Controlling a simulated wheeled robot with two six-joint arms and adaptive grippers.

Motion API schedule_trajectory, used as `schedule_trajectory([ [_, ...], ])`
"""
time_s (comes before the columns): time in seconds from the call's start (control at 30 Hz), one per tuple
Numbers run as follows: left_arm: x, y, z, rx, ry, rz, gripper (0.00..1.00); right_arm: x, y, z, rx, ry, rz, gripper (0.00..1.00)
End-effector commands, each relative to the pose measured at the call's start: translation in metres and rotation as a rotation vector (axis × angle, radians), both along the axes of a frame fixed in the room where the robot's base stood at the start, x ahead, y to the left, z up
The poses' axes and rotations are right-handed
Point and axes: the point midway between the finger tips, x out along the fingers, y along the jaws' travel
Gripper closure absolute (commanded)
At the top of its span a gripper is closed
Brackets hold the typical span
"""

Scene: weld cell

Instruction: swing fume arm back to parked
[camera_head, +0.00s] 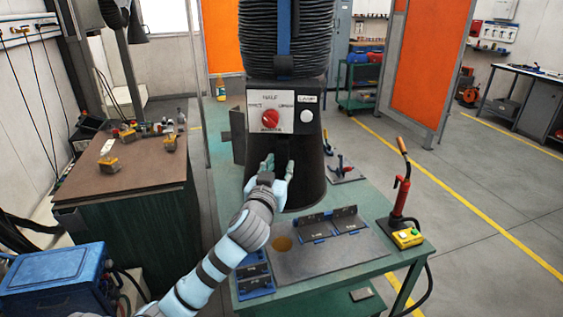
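The fume arm is a black ribbed hose (287,40) ending in a dark flared hood (300,165) that hangs over the green table. A white plate (255,103) on the hood carries a red knob (270,118), and a "LAMP" label sits above a pale round button (306,116). My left gripper (278,163) is in front of the lower part of the hood, below the knob. Its two fingers stand apart, pointing up, with nothing visible between them. I cannot tell whether they touch the hood. My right gripper is not in view.
The green table (345,202) holds a dark plate with blue-trimmed blocks (330,226), a red-handled tool (400,195) and a yellow button box (407,237). A brown-topped bench (115,175) stands left, a blue machine (55,280) lower left. Open floor lies right.

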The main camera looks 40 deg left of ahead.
Motion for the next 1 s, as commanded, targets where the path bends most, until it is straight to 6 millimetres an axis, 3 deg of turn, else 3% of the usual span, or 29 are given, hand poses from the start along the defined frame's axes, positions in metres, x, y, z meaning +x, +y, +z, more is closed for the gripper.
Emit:
schedule_trajectory([
  [0.2, 0.023, 0.01, 0.0, 0.0, 0.0, 0.0, 0.67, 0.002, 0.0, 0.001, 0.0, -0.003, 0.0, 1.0],
  [0.47, 0.025, 0.011, -0.001, 0.0, 0.002, -0.001, 0.67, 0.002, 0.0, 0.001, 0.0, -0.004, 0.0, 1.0],
  [0.7, 0.025, 0.011, -0.001, 0.001, 0.001, -0.001, 1.0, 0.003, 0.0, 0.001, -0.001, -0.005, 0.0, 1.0],
  [1.0, 0.025, 0.011, -0.001, 0.0, 0.002, -0.001, 1.0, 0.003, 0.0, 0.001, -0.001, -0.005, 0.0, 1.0],
])
